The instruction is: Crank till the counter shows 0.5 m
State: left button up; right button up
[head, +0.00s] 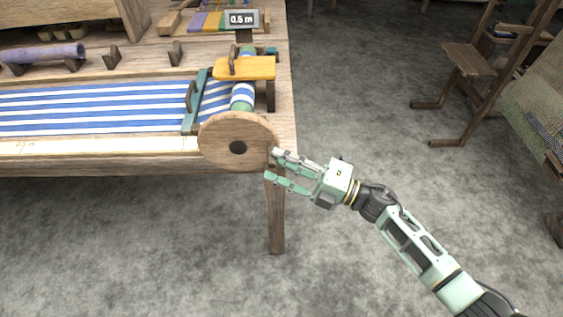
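The counter (241,19) at the back of the table has a dark display with small white digits that look like 0.5 m. The round wooden crank wheel (222,135) with a dark hub stands at the table's front right corner. Blue and white striped cloth (100,108) lies along the table and passes onto the roller (243,96) behind the wheel. My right gripper (270,164) is at the wheel's right edge, its fingers apart. A crank handle is not clearly visible there, and I cannot tell whether the fingers touch the wheel. My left gripper is out of view.
A yellow wooden block (246,68) sits above the roller, beside a teal bar (196,102) across the cloth. A purple roll (42,54) rests at the left. A wooden chair-like frame (480,70) stands at the right. The grey floor between is clear.

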jog(key=v, duration=1.2)
jog(key=w+d+f+m+t+h, duration=0.25)
jog(key=d+f+m+h, duration=0.2)
jog(key=f+m, duration=0.4)
jog(key=w+d+f+m+t+h, duration=0.1)
jog(key=d+f+m+t+h, duration=0.4)
jog(key=f, duration=0.6)
jog(key=s+d+f+m+g+h+p, duration=0.1)
jog(key=s+d+f+m+g+h, duration=0.15)
jog(key=s+f+m, duration=0.4)
jog(key=s+d+f+m+g+h, duration=0.1)
jog(key=s+d+f+g+h, duration=0.2)
jog(key=f, duration=0.7)
jog(key=s+a+f+m+g+h, duration=0.1)
jog(key=s+f, duration=0.4)
jog(key=s, duration=0.6)
jog(key=s+a+f+m+g+h, duration=0.1)
jog(key=s+f+m+g, duration=0.2)
jog(key=s, duration=0.8)
jog(key=s+a+f+m+g+h+p, duration=0.1)
jog(key=s+f+m+g, duration=0.2)
jog(key=s+f, duration=0.4)
jog(key=s+g, duration=0.1)
jog(key=s, duration=0.4)
jog(key=shift+a+f+g, duration=0.35)
jog(key=shift+g, duration=0.05)
